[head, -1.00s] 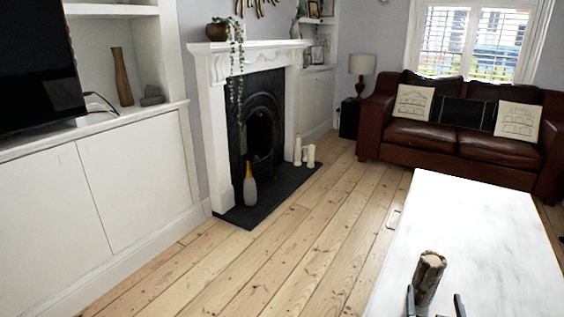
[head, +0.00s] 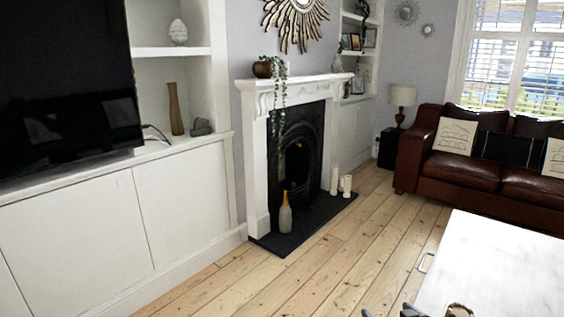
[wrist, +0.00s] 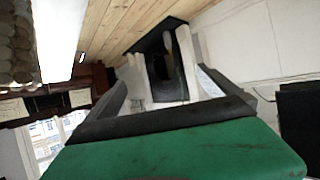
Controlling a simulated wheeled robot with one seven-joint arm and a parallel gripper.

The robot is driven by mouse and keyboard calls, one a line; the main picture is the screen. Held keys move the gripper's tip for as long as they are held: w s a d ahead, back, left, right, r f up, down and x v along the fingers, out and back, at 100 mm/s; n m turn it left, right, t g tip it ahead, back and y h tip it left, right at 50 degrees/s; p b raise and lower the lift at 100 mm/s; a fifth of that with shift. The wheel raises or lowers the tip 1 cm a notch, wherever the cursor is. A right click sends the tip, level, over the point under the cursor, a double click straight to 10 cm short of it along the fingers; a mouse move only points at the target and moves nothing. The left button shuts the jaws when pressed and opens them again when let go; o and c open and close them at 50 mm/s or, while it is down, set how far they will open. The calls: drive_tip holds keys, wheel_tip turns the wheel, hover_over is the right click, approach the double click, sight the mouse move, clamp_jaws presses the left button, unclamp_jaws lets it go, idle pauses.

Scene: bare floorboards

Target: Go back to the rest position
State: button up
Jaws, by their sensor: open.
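My gripper is open, with nothing between its fingers. In the wrist view its two grey fingers (wrist: 162,80) stand apart beyond the green body. In the head view only a small dark bit of it shows at the bottom edge, mostly cut off. A short brown wooden piece (head: 459,311), like a cut log, shows just its top at the bottom edge by the white table (head: 490,265). It is apart from my gripper as far as I can see.
A fireplace (head: 297,160) with a dark hearth, a grey-yellow bottle (head: 285,215) and white candles (head: 346,187) stands ahead. White cabinets (head: 80,235) and a television (head: 65,85) are left. A brown leather sofa (head: 465,168) is at right. Bare floorboards (head: 350,250) lie between.

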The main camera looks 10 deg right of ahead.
drive_tip(key=a+r+n+g+y+p, duration=0.2)
drive_tip(key=a+r+g+p, duration=0.35)
drive_tip(key=a+r, duration=0.7)
drive_tip(key=s+a+r+m+g+h+p, duration=0.1)
drive_tip(key=s+a+r+g+p, duration=0.2)
drive_tip(key=s+a+r+p, duration=0.7)
wheel_tip(320, 180, up, 3)
drive_tip(key=s+p, duration=0.1)
drive_tip(key=s, duration=0.2)
drive_tip(key=shift+f+g, duration=0.15)
drive_tip(key=shift+g, duration=0.2)
